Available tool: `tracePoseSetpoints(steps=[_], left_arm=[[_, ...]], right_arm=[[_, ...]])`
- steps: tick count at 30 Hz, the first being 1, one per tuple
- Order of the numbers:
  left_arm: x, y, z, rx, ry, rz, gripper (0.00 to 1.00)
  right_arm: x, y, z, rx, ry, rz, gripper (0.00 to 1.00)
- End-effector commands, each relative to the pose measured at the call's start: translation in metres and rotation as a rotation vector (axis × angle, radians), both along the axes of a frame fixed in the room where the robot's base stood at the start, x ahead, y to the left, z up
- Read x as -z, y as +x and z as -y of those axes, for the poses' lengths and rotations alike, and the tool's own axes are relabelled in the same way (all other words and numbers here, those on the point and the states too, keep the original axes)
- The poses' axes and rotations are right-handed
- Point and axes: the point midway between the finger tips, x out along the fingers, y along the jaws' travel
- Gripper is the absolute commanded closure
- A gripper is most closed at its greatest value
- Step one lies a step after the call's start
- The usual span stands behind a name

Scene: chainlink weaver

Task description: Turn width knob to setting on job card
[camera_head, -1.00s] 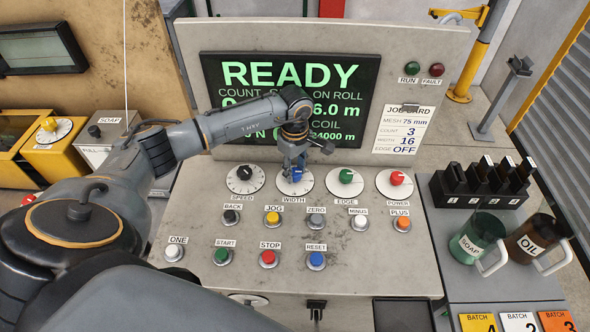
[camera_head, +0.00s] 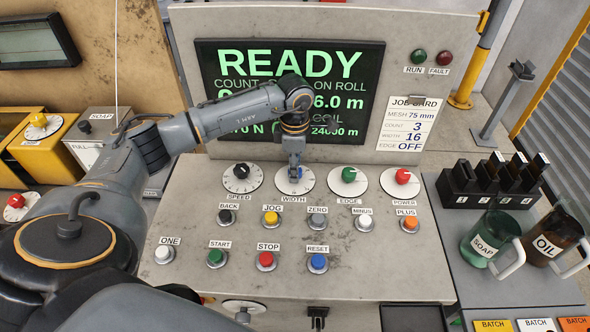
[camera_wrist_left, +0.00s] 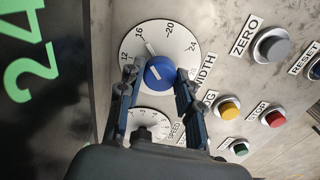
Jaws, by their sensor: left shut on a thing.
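The blue width knob (camera_wrist_left: 160,73) sits in the middle of a white dial (camera_wrist_left: 185,42) marked 12, 16, 20 and 24. My left gripper (camera_wrist_left: 158,78) is shut on the knob, with one finger on each side of it. In the head view the left gripper (camera_head: 294,165) points down at the width dial (camera_head: 306,181) and mostly hides the knob. A pale line shows on the knob; its exact setting is hard to read. The job card (camera_head: 408,123) reads mesh 75 mm, count 3, width 16, edge OFF. My right gripper is not in view.
The black speed knob (camera_head: 241,171) is left of the width dial; the green edge knob (camera_head: 349,174) and red power knob (camera_head: 402,176) are right. Several push buttons lie below, including the grey zero button (camera_wrist_left: 271,46). The screen (camera_head: 345,75) reads READY.

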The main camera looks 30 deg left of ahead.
Motion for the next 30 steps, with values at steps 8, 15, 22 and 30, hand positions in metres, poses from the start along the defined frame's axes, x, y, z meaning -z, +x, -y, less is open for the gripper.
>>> tracePoseSetpoints(steps=[8,15,22,30], left_arm=[[0.0002,0.0000,-0.0002,-0.053,0.001,0.000,0.97],[-0.0002,-0.0001,-0.0002,-0.056,0.001,0.000,0.97],[-0.0001,-0.0001,-0.0002,-0.056,0.000,0.000,0.47],[-0.0001,0.0000,-0.0001,-0.055,0.000,0.000,0.42]], right_arm=[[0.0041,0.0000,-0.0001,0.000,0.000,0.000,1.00],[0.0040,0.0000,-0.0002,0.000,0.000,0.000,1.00],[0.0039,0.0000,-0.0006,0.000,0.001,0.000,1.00],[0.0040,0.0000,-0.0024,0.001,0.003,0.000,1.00]])
